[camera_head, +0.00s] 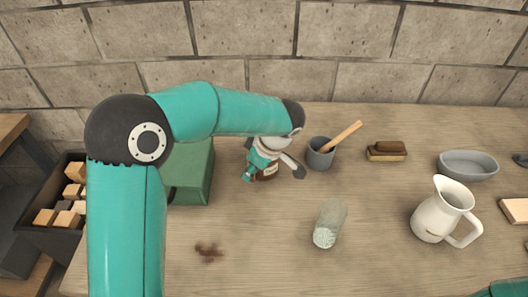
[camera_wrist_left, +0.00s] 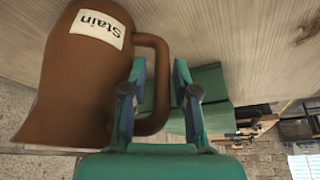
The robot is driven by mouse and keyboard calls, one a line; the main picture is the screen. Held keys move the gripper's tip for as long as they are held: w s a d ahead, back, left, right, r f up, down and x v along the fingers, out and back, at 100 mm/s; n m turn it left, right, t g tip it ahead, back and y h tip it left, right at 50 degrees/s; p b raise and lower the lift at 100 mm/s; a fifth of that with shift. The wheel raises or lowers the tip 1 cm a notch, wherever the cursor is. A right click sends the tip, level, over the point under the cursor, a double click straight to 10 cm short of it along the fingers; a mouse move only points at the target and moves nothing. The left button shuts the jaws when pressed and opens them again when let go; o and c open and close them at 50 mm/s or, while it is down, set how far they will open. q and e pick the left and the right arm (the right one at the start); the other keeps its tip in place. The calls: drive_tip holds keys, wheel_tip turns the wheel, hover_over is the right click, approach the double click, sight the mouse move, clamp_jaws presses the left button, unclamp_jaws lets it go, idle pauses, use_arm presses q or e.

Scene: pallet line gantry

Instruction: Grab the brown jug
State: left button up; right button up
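The brown jug (camera_head: 267,177) stands on the wooden table, mostly hidden by my left gripper (camera_head: 274,164) in the head view. In the left wrist view the jug (camera_wrist_left: 75,85) fills the left side. Its label reads "Stain", and its handle (camera_wrist_left: 160,85) points toward my left gripper (camera_wrist_left: 160,72). The two fingers are apart, one on each side of the handle, with a gap visible. I cannot tell whether either finger touches it. My right gripper is out of view; only a bit of teal arm shows at the bottom right of the head view.
A green box (camera_head: 190,172) stands left of the jug. A grey cup (camera_head: 320,154) with a wooden handle is close on its right. A ribbed glass (camera_head: 328,225), brush (camera_head: 386,151), white pitcher (camera_head: 440,212) and grey bowl (camera_head: 467,166) stand further right. A brick wall is behind.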

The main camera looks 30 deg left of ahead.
use_arm(q)
drive_tip(key=shift+f, duration=0.5)
clamp_jaws()
drive_tip(key=shift+w+r, duration=0.1)
drive_tip(key=shift+r, duration=0.2)
